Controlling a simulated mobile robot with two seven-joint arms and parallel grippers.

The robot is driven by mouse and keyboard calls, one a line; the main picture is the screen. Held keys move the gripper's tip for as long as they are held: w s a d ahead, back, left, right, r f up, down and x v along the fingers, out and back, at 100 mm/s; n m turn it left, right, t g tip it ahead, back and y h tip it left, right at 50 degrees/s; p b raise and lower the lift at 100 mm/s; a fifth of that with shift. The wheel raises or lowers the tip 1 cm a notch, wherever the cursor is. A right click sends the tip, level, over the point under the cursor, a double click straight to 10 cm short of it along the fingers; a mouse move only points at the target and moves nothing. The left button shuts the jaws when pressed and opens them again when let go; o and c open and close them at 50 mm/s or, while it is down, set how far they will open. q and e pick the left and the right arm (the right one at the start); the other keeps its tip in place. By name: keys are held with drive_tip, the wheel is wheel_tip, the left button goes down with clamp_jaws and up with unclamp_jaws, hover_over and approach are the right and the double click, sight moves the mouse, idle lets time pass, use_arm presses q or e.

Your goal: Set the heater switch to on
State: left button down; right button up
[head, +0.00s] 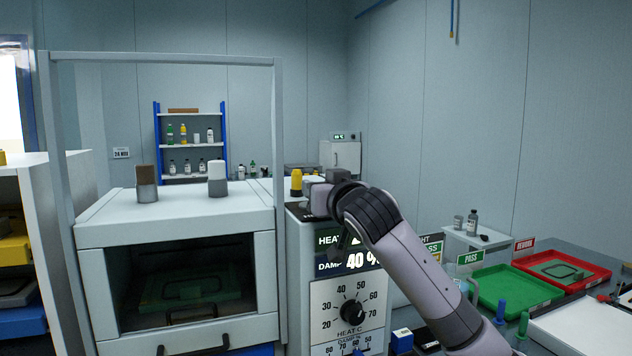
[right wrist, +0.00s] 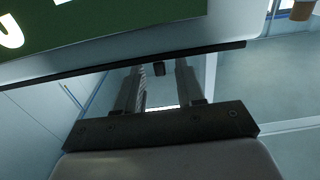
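The white control panel (head: 350,300) stands at the centre of the head view, with a dark green HEAT and DAMP display and a HEAT C dial (head: 352,312) below. My right arm comes in from the right across the panel, and my right gripper (head: 318,200) is at its upper edge. In the right wrist view the fingers (right wrist: 160,68) are apart, with a small dark piece (right wrist: 159,69) visible between them. I cannot tell whether it is the heater switch or whether they touch it. The switch's setting cannot be read. My left gripper is out of view.
The oven-like cabinet (head: 178,235) is left of the panel, under a tall grey frame (head: 279,130). Green (head: 512,294) and red (head: 590,268) trays lie on the bench at right.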

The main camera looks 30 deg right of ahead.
drive_tip(key=shift+x, duration=1.15)
clamp_jaws()
